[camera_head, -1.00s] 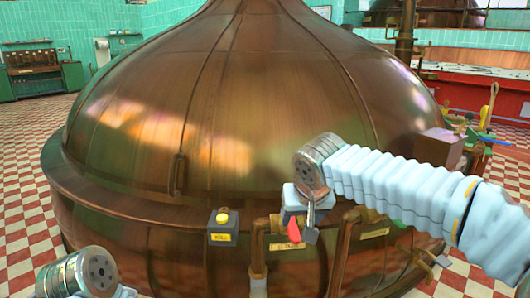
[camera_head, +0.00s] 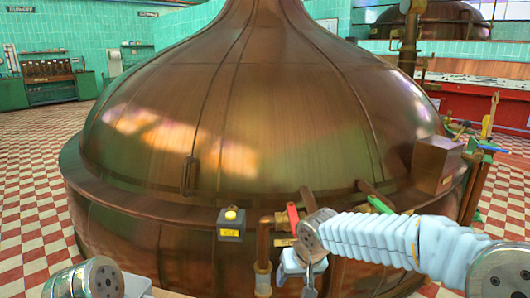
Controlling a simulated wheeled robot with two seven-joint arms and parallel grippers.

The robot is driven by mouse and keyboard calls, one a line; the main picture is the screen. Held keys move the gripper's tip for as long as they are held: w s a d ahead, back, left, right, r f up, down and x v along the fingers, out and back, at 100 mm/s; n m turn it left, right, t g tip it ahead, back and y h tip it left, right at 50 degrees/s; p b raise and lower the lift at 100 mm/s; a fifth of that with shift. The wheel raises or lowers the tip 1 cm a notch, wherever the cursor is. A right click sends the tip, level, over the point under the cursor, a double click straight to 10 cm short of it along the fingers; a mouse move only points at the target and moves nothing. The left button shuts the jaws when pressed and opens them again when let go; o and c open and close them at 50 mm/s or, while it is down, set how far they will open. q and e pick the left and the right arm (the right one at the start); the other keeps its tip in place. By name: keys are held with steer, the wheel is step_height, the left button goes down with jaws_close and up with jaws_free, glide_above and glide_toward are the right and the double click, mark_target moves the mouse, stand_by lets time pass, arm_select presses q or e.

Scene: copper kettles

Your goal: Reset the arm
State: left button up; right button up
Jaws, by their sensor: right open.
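My right arm (camera_head: 380,238) comes in from the right, its pale ribbed sleeve ending in a grey wrist joint. My right gripper (camera_head: 308,288) hangs below that joint, pointing down, open, with nothing visible between its fingers. It is in front of the kettle's lower wall and pipes; I cannot tell how far from them. Of my left arm only a round grey joint (camera_head: 98,281) shows at the bottom left; its gripper is out of view. The large copper kettle (camera_head: 240,130) fills the middle.
A dark box with a yellow button (camera_head: 231,224) sits on the kettle's rim. A red valve handle (camera_head: 292,218) and copper pipes (camera_head: 263,255) are close to my right wrist. A brown box (camera_head: 435,163) stands at the right. The checkered floor (camera_head: 35,205) is clear at left.

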steer(key=s+f+g+y, duration=0.1)
steer(key=s+f, duration=0.2)
steer(key=f, duration=0.4)
steer(key=s+f+m+g, duration=0.1)
steer(key=s+f, duration=0.2)
steer(key=f, duration=0.5)
steer(key=s+f+g+y, duration=0.1)
steer(key=s+f, duration=0.2)
steer(key=f, duration=0.4)
steer(key=s+d+f+m, duration=0.2)
steer(key=s+d+f, duration=0.1)
steer(key=s+f, duration=0.8)
steer(key=s, duration=0.3)
steer(key=shift+d+f, duration=0.15)
steer(key=shift+f, duration=0.15)
steer(key=shift+w, duration=0.1)
